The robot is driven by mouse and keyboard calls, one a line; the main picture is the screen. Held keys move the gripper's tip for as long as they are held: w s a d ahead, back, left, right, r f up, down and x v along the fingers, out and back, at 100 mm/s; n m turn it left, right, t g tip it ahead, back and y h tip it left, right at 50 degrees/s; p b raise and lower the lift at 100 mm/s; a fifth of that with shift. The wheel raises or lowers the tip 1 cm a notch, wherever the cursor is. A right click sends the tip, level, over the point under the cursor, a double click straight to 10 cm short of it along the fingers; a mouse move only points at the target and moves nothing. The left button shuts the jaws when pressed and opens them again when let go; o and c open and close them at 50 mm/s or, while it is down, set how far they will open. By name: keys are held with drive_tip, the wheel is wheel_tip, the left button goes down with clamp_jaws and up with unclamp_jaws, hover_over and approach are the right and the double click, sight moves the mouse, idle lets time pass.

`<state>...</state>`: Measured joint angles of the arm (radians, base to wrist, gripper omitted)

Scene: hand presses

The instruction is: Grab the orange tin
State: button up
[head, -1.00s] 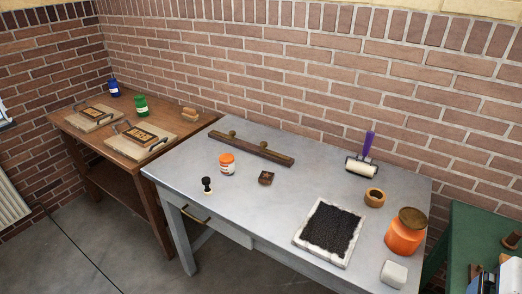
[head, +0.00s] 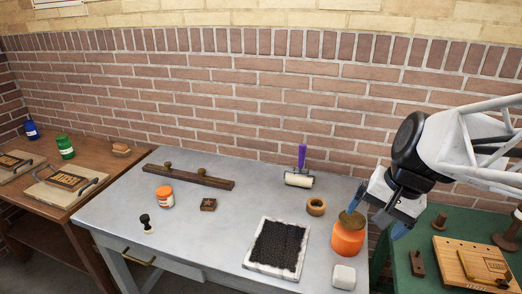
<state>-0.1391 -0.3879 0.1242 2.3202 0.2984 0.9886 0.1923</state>
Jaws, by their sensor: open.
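A large round orange container (head: 347,239) with a brown lid (head: 352,219) stands upright at the right end of the grey table (head: 205,240). My gripper (head: 382,212) is open, with blue fingertips, just right of the large container. One fingertip appears close to its lid; I cannot tell if they touch. Nothing shows between the fingers.
A black inked slab (head: 278,247), a whitish block (head: 343,277), a wooden ring-shaped pot (head: 316,206) and a purple-handled roller (head: 300,172) surround the large container. A dark wooden bar (head: 188,177), small brown block (head: 208,204) and black stamp (head: 147,223) lie left. A green table (head: 430,215) adjoins at right.

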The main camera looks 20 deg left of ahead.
drive_tip(key=w+a+f+m+g+y, duration=0.1)
drive_tip(key=w+a+f+m+y, duration=0.1)
drive_tip(key=w+a, duration=0.6)
drive_tip(key=w+a+f+m+g+y, duration=0.15)
drive_tip(key=w+a, duration=0.25)
drive_tip(key=a, duration=0.8)
drive_tip(key=w+a+f+m+g+y, duration=0.1)
drive_tip(key=w+a+f+g+y, duration=0.15)
drive_tip(key=w+a, duration=0.55)
drive_tip(key=m+g+y, duration=0.2)
drive_tip(key=m+y, duration=0.1)
drive_tip(key=m, duration=0.3)
approach(166, 197)
drive_tip(key=shift+n, duration=0.25)
drive_tip(key=a, duration=0.1)
drive_tip(key=w+a, duration=0.1)
drive_tip(key=a+f, duration=0.1)
drive_tip(key=shift+w+a+f, duration=0.1)
drive_tip(key=shift+w+a, duration=0.05)
drive_tip(key=shift+a, duration=0.15)
drive_tip(key=shift+a+f, duration=0.1)
drive_tip(key=shift+a, duration=0.15)
drive_tip(key=shift+x, duration=1.25)
